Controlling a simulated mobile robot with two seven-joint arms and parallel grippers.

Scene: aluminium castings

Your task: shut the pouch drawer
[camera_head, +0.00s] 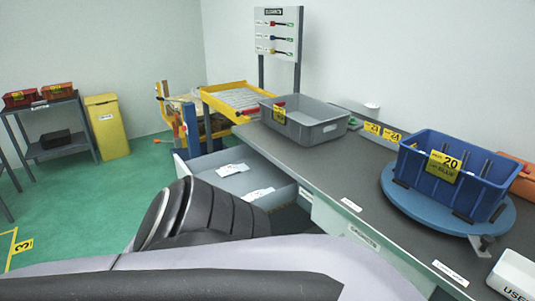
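The pouch drawer (272,174) is pulled open from the left side of the grey workbench, near the middle of the view. It is a light grey open-topped box. White pouches (232,170) lie on its floor. Neither gripper shows, so I cannot tell whether one touches the drawer.
On the bench (331,166) stand a grey bin (318,132) and a blue number 20 bin (446,181) on a blue round turntable (401,200). A yellow-edged tray (240,97) is behind the drawer. Green floor (90,195) is open at the left.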

